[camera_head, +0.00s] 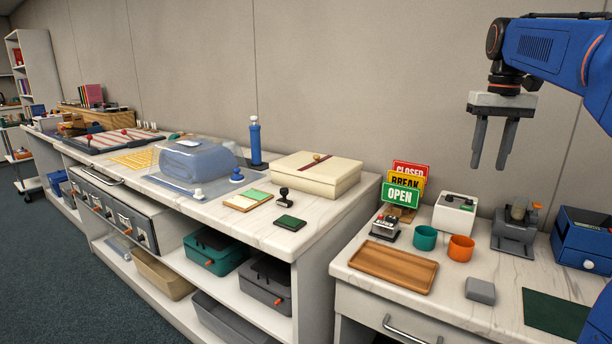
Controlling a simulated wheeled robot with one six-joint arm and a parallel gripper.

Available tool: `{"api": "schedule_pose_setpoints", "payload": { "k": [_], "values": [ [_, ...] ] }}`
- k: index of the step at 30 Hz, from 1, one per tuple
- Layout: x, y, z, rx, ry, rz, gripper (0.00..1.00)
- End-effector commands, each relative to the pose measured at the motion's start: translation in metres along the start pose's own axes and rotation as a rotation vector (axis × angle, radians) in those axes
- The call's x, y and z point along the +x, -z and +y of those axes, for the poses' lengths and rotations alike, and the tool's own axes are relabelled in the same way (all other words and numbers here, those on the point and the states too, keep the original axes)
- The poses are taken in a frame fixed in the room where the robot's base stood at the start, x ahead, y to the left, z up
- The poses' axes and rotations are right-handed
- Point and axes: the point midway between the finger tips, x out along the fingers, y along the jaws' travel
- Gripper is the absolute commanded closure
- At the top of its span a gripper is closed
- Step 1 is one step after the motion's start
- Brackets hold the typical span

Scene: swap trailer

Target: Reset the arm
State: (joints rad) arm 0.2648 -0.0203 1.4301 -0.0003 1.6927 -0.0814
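My blue arm (560,55) reaches in from the upper right. My gripper (491,160) hangs from it, pointing down, high above the right counter and in front of the wall. Its two grey fingers stand apart with nothing between them. It touches nothing. The base of the arm is outside the picture.
Below on the right counter are a wooden tray (393,268), a teal cup (425,238), an orange cup (461,248), a grey block (480,291) and sign cards (401,195). A blue drawer box (584,238) stands at right. The left counter holds a cream box (316,180).

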Motion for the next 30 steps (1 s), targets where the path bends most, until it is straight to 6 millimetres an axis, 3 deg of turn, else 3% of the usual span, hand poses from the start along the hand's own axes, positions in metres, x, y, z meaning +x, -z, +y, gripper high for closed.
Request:
{"api": "schedule_pose_setpoints", "payload": {
  "k": [8, 14, 23, 30],
  "values": [
    [0.018, -0.041, -0.020, -0.026, -0.002, 0.047, 0.63],
    [0.048, -0.091, -0.041, -0.054, -0.001, 0.107, 0.63],
    [0.111, -0.171, -0.065, -0.101, 0.008, 0.201, 0.63],
    [0.174, -0.234, -0.076, -0.137, 0.020, 0.275, 0.63]
  ]
}}
